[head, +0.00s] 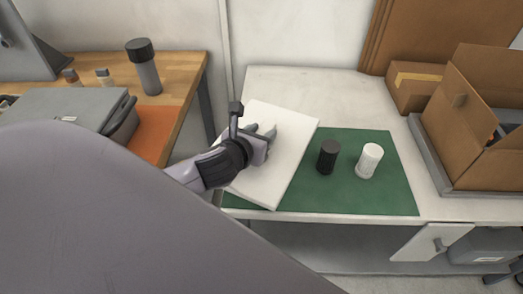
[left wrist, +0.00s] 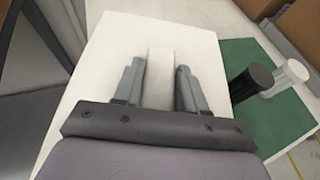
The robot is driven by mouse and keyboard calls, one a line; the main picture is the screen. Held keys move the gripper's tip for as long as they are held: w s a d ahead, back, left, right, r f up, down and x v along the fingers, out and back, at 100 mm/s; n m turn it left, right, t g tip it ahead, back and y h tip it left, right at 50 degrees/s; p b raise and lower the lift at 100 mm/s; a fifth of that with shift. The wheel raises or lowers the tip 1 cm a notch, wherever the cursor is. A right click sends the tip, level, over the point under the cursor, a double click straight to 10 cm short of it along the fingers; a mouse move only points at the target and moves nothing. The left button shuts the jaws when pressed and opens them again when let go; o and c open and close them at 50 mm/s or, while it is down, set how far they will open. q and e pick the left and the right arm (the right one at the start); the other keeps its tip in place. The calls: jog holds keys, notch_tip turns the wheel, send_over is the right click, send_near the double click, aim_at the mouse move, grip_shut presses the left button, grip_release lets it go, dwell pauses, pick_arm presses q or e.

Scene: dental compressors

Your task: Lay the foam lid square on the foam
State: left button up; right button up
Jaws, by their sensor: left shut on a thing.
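The foam lid (head: 283,150) is a flat white slab. It lies askew over the left part of the green mat and the pale bench in the head view. My left gripper (head: 264,138) is over its upper middle, shut on it. In the left wrist view the lid (left wrist: 105,60) fills the middle, and the two fingers (left wrist: 157,80) stand apart with a pale raised strip between them. I cannot tell whether the lid touches the bench. I cannot make out the foam; an open cardboard box (head: 462,130) at the right has a partly hidden, dark inside. My right gripper is not seen.
A black cylinder (head: 328,157) and a white one (head: 369,161) stand on the green mat (head: 395,195), right of the lid. A smaller closed carton (head: 413,88) stands behind the open box. A wooden table (head: 185,68) with a grey case is at left.

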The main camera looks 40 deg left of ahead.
pick_arm(q)
jog(key=shift+f+b, duration=0.5)
jog(key=shift+f, duration=2.05)
jog(key=shift+f, duration=0.15)
jog(key=o, duration=1)
